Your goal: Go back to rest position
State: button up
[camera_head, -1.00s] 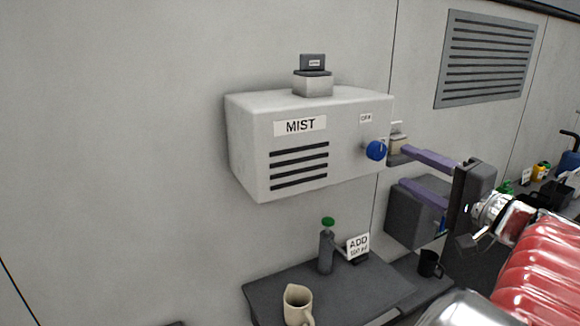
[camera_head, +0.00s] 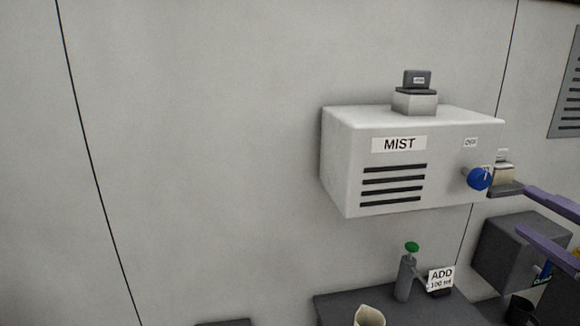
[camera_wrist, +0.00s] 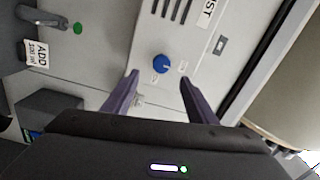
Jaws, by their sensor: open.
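My gripper (camera_wrist: 158,88) is open, its two purple fingers spread apart and nothing seen between them. In the wrist view the blue knob (camera_wrist: 160,64) of the white MIST box lies beyond and between the fingertips, and I cannot tell the exact gap. In the head view the purple fingers (camera_head: 532,211) enter from the right edge, just right of the box (camera_head: 345,165) and its blue knob (camera_head: 479,178). The rest of my arm is outside the head view.
A bottle with a green top (camera_head: 405,275) and an ADD 100 ml sign (camera_head: 440,278) stand on a dark shelf (camera_head: 340,305) below the box. A beige jug (camera_head: 369,316) is at the bottom edge. A dark grey box (camera_head: 515,250) is at right. The wall at left is bare.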

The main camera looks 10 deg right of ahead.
jog(key=w+a+f+n+g+y, duration=0.2)
jog(key=a+f+n+g+y, duration=0.15)
jog(key=a, duration=0.45)
jog(key=w+a+f+n+g+y, duration=0.25)
jog(key=a+f+n+g, duration=0.25)
jog(key=a, duration=0.3)
jog(key=s+a+f+n+g+h, duration=0.2)
jog(key=s+a+f+n+h, duration=0.1)
jog(key=a+f, duration=0.3)
jog(key=s+a+f+n+g+h, duration=0.2)
jog(key=s+a+f+n+h, duration=0.1)
jog(key=a+f, duration=0.4)
jog(key=shift+s+a+f+n+h, duration=0.25)
jog(key=shift+s+a+n, duration=0.35)
jog(key=shift+a, duration=0.9)
jog(key=shift+r, duration=0.1)
jog(key=shift+c, duration=0.6)
